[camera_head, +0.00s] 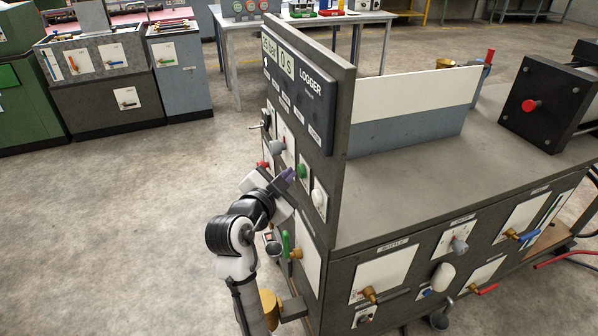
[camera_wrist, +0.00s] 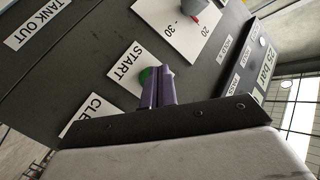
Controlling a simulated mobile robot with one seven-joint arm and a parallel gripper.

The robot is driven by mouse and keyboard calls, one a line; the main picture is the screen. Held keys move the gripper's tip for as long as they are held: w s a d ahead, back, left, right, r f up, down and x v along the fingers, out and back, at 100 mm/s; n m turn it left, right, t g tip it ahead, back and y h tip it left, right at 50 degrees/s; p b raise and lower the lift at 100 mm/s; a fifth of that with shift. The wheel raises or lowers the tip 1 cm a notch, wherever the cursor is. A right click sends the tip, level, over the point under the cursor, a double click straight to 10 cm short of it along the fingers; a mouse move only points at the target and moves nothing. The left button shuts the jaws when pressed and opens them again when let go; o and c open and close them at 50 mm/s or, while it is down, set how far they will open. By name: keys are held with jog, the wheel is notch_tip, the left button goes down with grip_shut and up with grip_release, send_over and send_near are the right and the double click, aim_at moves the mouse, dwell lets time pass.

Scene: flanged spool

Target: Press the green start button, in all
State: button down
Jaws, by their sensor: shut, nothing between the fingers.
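The green start button (camera_head: 303,171) sits on a white plate on the dark upright panel, just under the logger. In the wrist view the green button (camera_wrist: 146,74) shows beside the word START, partly hidden behind my fingers. My gripper (camera_head: 289,174) is shut and empty, its purple fingers pointing at the panel just left of the button. In the wrist view the closed fingertips (camera_wrist: 160,72) overlap the button's edge. I cannot tell whether they touch it.
A white knob (camera_head: 319,198) on its own plate is right of the button. A grey knob (camera_head: 277,147) and a red knob (camera_head: 263,164) are to the left. A green-handled valve (camera_head: 287,243) is below. Open floor lies left of the panel.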

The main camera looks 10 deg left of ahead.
jog(key=shift+w+d, duration=0.25)
jog(key=shift+d, duration=0.15)
dwell(0.4)
dwell(0.4)
jog(key=shift+s+a+b, duration=0.3)
jog(key=shift+s+a, duration=0.2)
jog(key=shift+a, duration=0.25)
jog(key=shift+s+a+b, duration=0.25)
jog(key=shift+s+a, duration=0.5)
jog(key=shift+a, duration=0.3)
jog(key=shift+s+a+b, duration=0.25)
jog(key=shift+s+a, duration=0.45)
jog(key=shift+a, duration=0.35)
